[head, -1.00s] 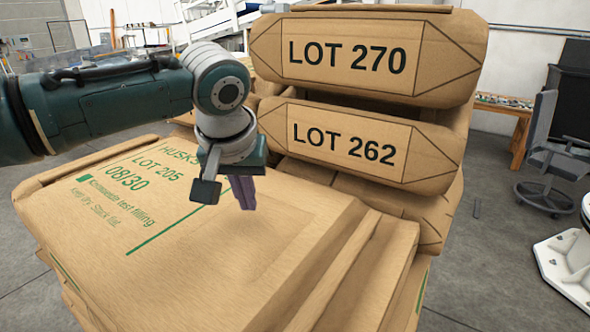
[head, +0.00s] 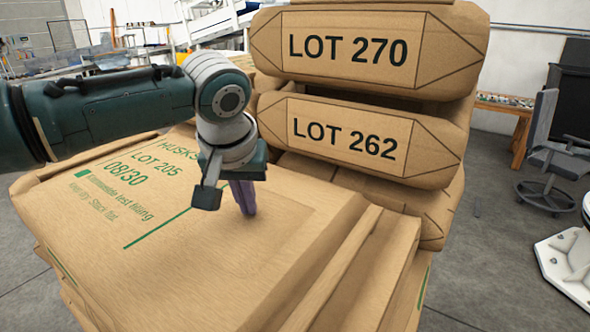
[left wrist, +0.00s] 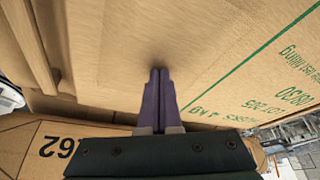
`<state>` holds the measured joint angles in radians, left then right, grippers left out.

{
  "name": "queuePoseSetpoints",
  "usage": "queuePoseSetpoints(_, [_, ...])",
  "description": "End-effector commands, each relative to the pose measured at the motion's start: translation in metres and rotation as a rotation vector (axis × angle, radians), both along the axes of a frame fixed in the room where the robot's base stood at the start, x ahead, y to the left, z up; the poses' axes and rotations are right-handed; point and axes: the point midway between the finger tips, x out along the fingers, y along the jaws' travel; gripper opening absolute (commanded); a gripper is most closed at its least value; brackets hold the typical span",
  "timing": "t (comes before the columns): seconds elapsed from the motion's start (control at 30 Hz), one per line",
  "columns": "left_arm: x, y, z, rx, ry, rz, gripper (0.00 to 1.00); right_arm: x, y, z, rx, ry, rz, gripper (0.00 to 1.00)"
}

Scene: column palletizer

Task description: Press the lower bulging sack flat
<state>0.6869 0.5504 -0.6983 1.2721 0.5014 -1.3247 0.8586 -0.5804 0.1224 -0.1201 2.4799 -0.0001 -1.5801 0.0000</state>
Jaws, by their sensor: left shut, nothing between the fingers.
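The front sack (head: 270,245), printed HUSKS LOT 205 in green, lies on top of the near stack, lower than the sacks behind. My left gripper (head: 247,212) is shut and empty, pointing down with its purple fingertips at the upper face of this sack. In the left wrist view the fingertips (left wrist: 160,72) meet the sack's surface (left wrist: 210,50), with a small dark shadow at the tips; they seem to touch it. The sack's right end shows stepped folds. My right gripper is not in view.
Behind the front sack stand a sack marked LOT 262 (head: 420,150) and, above it, a sack marked LOT 270 (head: 440,55). An office chair (head: 550,160) and a wooden bench (head: 518,125) stand at the right. Grey floor (head: 490,270) is open there.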

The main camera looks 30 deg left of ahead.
Motion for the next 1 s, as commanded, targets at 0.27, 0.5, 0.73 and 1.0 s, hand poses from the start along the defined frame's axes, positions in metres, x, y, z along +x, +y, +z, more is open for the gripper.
queuePoseSetpoints(0.27, [0.0, 0.0, -0.007, 0.0, 0.001, 0.0, 0.0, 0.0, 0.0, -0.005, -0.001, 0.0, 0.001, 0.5])
queuePoseSetpoints(0.5, [0.0, 0.0, -0.012, 0.0, 0.001, 0.0, 0.0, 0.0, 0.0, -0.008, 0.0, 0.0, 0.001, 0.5])
queuePoseSetpoints(0.73, [0.0, 0.0, -0.016, 0.0, 0.0, -0.001, 0.0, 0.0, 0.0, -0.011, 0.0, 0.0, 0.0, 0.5])
queuePoseSetpoints(1.0, [0.0, 0.0, -0.016, 0.0, 0.001, -0.001, 0.0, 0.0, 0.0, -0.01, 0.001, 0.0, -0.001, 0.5])
